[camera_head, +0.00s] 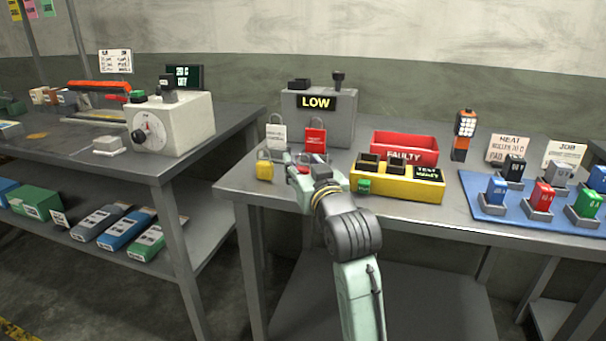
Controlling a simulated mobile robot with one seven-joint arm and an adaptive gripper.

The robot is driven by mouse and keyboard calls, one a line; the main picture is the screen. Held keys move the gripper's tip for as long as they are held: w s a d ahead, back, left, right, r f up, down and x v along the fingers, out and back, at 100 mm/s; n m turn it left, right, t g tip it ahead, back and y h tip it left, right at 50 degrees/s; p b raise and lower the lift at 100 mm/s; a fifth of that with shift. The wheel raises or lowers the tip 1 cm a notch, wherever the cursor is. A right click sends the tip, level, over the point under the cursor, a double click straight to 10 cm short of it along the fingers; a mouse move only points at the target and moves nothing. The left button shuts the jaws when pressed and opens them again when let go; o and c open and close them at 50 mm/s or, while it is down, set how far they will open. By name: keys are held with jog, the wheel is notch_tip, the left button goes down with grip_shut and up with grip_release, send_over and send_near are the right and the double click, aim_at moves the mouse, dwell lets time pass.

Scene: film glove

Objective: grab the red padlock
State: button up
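My gripper (298,163) is at the left end of the right-hand bench, with its fingers pointing away from the camera. A small red patch (304,158) shows at its fingertips. It may be the red padlock, mostly hidden by the gripper. I cannot tell whether the fingers are open or touch it. A yellow padlock (264,170) stands upright just left of the gripper. Behind the gripper, a red tag-like piece (316,139) with a loop on top and a white one (276,136) stand in front of the grey box marked LOW (343,127).
A yellow block marked TEST (400,191) with black sockets and a green piece stands close right of my gripper. A red FAULTY bin (432,150) is behind it. A blue mat (480,207) with several coloured blocks lies at the right. Another bench (60,155) stands left across a gap.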

jog(key=c, duration=0.9)
grip_shut()
jog(key=shift+r, duration=0.1)
